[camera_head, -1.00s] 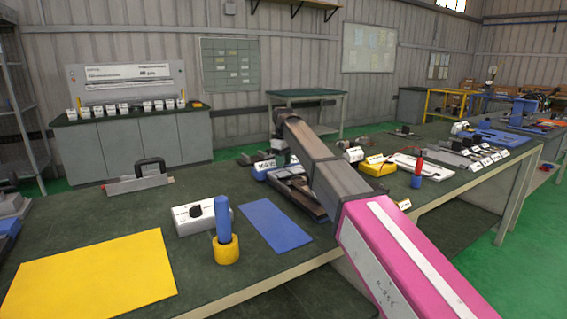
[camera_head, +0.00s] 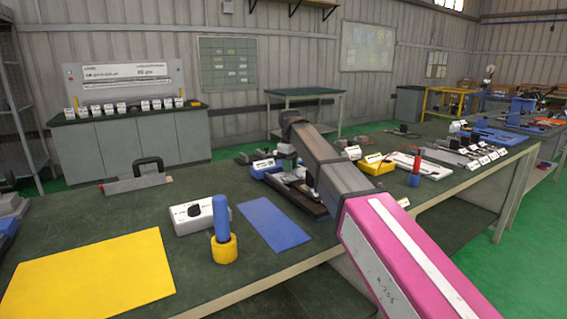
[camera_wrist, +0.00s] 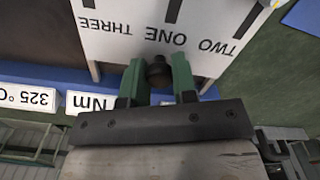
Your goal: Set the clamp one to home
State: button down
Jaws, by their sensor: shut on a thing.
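In the wrist view, my gripper (camera_wrist: 157,64) has its two green fingers on either side of a small dark knob (camera_wrist: 158,76) and is shut on it. The knob sits at the edge of a white panel (camera_wrist: 135,20) marked ONE, TWO and THREE, with dark slots, seen upside down. I cannot tell which clamp the knob belongs to. In the head view, my arm hides most of this spot, beside a blue unit (camera_head: 262,170) with white labels on the green bench.
A yellow mat (camera_head: 95,275), a blue mat (camera_head: 273,223), a white box with a black knob (camera_head: 192,215) and a blue handle in a yellow holder (camera_head: 222,230) lie on the near bench. A yellow box (camera_head: 377,166) and a red-and-blue tool (camera_head: 415,170) stand right of my arm.

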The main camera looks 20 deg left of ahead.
aim_at(295, 175)
jog(key=s+d, duration=0.2)
jog(key=shift+s+d, duration=0.15)
jog(key=shift+d, duration=0.2)
jog(key=c, duration=1.2)
grip_release()
jog(key=shift+d, duration=0.1)
jog(key=shift+r, duration=0.1)
jog(key=shift+r, duration=0.25)
notch_tip(295, 175, up, 10)
jog(key=shift+r, duration=0.1)
